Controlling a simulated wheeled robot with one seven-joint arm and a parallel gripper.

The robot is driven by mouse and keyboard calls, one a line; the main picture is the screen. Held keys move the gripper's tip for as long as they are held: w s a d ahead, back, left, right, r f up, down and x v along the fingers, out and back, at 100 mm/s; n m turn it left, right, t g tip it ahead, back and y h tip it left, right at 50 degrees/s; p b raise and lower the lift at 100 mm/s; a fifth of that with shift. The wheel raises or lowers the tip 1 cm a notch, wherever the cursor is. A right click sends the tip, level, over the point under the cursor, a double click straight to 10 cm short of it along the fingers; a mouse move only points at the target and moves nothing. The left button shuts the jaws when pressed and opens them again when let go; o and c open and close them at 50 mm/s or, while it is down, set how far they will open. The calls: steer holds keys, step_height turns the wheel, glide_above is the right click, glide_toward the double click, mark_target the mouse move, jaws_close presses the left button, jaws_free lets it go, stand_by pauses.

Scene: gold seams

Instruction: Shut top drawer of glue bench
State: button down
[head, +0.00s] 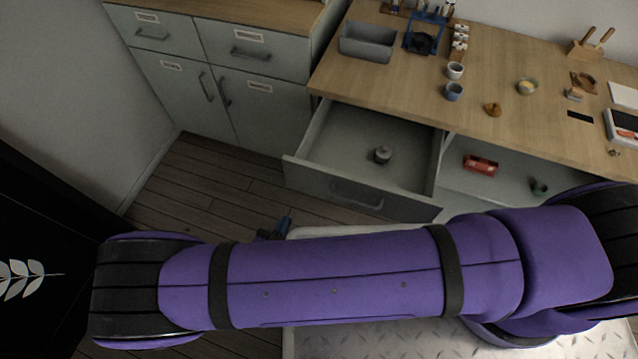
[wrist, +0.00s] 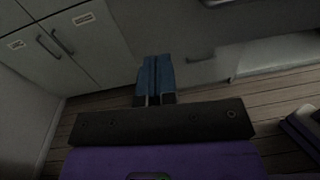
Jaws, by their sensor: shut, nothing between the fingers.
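The glue bench (head: 395,83) has a wooden top and stands at the upper right of the head view. Its top drawer (head: 337,140) is pulled well open, with a small grey jar (head: 383,154) inside. The grey drawer front (head: 315,182) carries a bar handle (head: 357,195). My gripper (head: 284,224) is low in front of the drawer front's left part, partly hidden by my purple arm. Its blue fingers (wrist: 155,72) are together and empty in the wrist view. I see no contact with the drawer.
A grey cabinet (head: 220,45) with closed drawers and doors stands left of the bench. A red object (head: 480,164) and a dark green one (head: 539,186) sit in the space right of the drawer. A grey bin (head: 367,42) and cups stand on the bench. Wood floor (head: 205,190) is clear at left.

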step_height(320, 180, down, 2)
steer(key=d+n+y, duration=0.1)
glide_toward(311, 180)
steer(key=shift+t, duration=0.4)
steer(key=x, duration=0.7)
steer(key=shift+w+d+f, duration=0.15)
steer(key=shift+d+f, duration=0.05)
steer(key=shift+f, duration=0.1)
steer(key=shift+w+d, duration=0.15)
steer(key=shift+w, duration=0.25)
steer(key=x, duration=2.5)
steer(key=shift+w+d, duration=0.1)
steer(key=shift+w, duration=0.2)
steer(key=shift+w+d+r, duration=0.1)
steer(key=shift+w+r, duration=0.05)
steer(key=shift+w, duration=0.1)
